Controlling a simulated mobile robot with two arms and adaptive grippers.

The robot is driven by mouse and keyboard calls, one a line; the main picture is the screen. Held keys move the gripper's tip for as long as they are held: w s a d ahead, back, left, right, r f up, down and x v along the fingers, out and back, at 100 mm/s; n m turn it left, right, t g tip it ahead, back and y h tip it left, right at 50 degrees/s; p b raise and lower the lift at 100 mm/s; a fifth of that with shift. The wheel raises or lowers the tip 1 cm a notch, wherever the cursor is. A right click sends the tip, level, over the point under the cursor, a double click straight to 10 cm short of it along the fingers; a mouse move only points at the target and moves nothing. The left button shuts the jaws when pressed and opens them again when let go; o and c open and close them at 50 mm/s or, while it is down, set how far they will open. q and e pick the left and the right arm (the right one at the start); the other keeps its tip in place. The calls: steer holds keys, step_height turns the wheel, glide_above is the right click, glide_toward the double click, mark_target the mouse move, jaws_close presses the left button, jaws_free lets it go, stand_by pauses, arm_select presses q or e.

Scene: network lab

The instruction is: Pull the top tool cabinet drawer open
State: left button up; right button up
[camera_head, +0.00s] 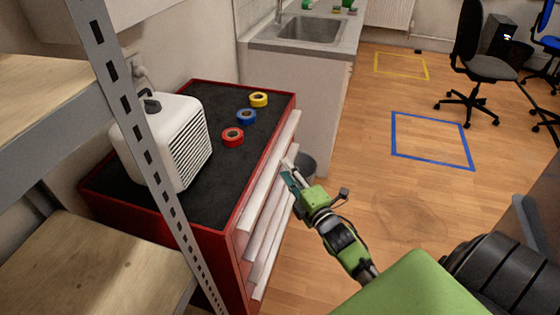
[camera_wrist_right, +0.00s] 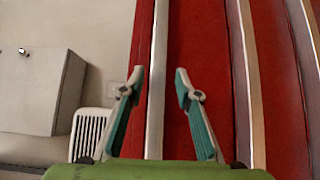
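The red tool cabinet (camera_head: 233,262) stands at the left in the head view, with a black mat on top. Its top drawer's pale handle strip (camera_head: 262,188) runs along the upper front edge, and the drawers look closed. My right gripper (camera_head: 288,167) is at the cabinet's front, beside the top handle. In the right wrist view, my right gripper (camera_wrist_right: 154,76) is open, its fingers apart on either side of the top handle strip (camera_wrist_right: 157,105). I cannot tell whether either finger touches it. My left gripper is not in view.
A white heater (camera_head: 165,140) and red (camera_head: 232,137), blue (camera_head: 246,117) and yellow (camera_head: 258,100) tape rolls sit on the cabinet. A grey bin (camera_head: 307,167) stands behind my gripper. A metal shelf post (camera_head: 135,110) crosses the left.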

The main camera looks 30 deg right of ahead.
steer(key=shift+w+d, duration=0.2)
steer(key=shift+w, duration=2.15)
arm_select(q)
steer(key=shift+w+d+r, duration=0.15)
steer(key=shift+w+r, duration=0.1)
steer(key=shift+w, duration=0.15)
